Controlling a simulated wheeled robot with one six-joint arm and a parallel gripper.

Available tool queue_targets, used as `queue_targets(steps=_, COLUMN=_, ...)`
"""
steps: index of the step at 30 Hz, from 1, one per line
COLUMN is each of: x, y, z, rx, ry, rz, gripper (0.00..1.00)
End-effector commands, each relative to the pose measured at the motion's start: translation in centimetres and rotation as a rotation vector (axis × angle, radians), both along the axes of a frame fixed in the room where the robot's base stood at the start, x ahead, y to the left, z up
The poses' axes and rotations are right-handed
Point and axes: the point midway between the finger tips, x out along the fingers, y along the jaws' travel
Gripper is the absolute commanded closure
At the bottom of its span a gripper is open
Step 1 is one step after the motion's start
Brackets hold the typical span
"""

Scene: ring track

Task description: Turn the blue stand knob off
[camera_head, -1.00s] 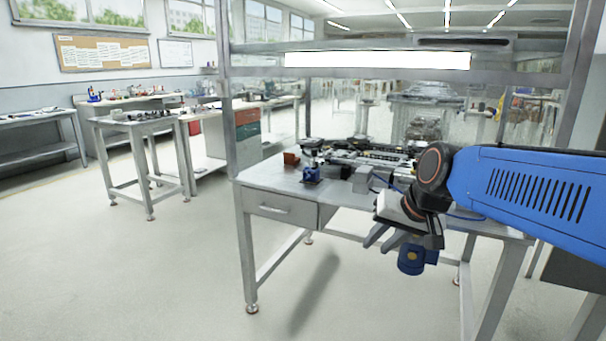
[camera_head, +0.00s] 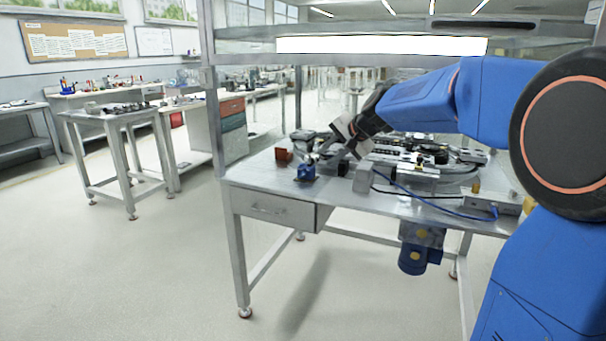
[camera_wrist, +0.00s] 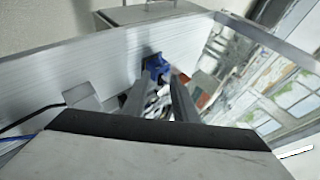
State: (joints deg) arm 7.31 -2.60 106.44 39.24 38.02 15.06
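The blue stand (camera_head: 306,171) is on the left part of the metal table, near its front edge. Dark parts at its top are partly merged with my gripper in the head view, so I cannot make out the knob's position. My gripper (camera_head: 322,156) reaches down from the right, just above and beside the stand. In the wrist view the blue stand (camera_wrist: 155,66) shows just beyond the fingertips of my gripper (camera_wrist: 160,88). The two fingers are apart with a gap between them. I cannot tell whether they touch the knob.
A grey box (camera_head: 363,176) stands to the right, with a track assembly (camera_head: 420,152) behind. A blue cable (camera_head: 425,197) runs along the tabletop. A blue motor (camera_head: 418,258) hangs under the table. An overhead lit shelf spans above.

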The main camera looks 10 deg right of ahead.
Motion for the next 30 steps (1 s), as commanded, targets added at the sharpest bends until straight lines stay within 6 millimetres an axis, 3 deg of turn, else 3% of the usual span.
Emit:
queue_targets(steps=21, x=8.4, y=3.8, z=-8.2, rx=-0.001, ry=0.004, rz=0.003, gripper=0.74)
queue_targets(steps=30, x=10.9, y=4.9, z=-10.5, rx=-0.002, ry=0.002, rz=0.002, gripper=0.74)
